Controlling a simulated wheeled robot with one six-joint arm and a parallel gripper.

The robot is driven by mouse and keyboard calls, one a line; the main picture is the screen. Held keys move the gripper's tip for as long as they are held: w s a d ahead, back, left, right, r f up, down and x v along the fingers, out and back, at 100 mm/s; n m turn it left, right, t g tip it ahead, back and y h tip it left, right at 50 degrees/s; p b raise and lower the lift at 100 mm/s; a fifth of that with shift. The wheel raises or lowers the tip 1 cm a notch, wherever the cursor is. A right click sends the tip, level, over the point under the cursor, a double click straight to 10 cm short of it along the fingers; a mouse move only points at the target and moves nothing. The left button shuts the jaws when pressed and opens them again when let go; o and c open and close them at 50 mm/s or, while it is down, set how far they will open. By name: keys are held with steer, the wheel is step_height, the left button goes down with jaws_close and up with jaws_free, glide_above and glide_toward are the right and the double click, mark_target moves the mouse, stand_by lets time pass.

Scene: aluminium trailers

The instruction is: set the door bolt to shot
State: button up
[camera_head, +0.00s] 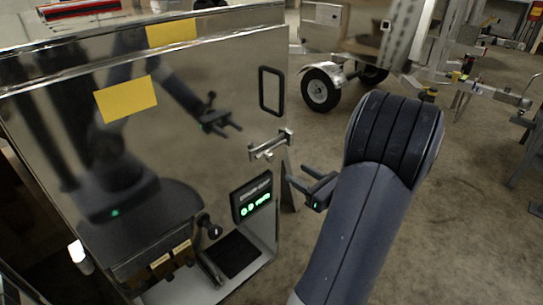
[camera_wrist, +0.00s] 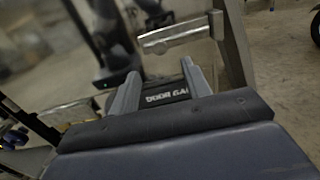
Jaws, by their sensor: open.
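The door bolt (camera_head: 268,147) is a small silver bar with a short handle, mounted near the right edge of the shiny metal door (camera_head: 190,110). Its right end lies near a bracket at the door edge; I cannot tell whether it is engaged. The bolt also shows in the wrist view (camera_wrist: 172,37), beyond my fingers. My gripper (camera_head: 299,175) is open and empty, to the right of and a little below the bolt, apart from it. In the wrist view my two fingers (camera_wrist: 160,80) point towards the door below the bolt.
A black gauge (camera_head: 251,197) with green digits sits below the bolt; its label reads "DOOR GAP" in the wrist view (camera_wrist: 168,96). A black pull handle (camera_head: 271,91) is above. A black knob (camera_head: 210,228) is lower left. Open floor (camera_head: 450,200) lies right; a wheeled trailer (camera_head: 322,88) stands behind.

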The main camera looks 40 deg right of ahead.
mark_target(272, 158)
steer(key=w, duration=0.3)
steer(key=w+b, duration=0.1)
steer(key=w, duration=0.2)
steer(key=w+a, duration=0.1)
steer(key=w, duration=0.3)
steer(key=shift+w+b, duration=0.1)
steer(key=shift+b, duration=0.25)
steer(key=shift+c, duration=0.5)
jaws_close()
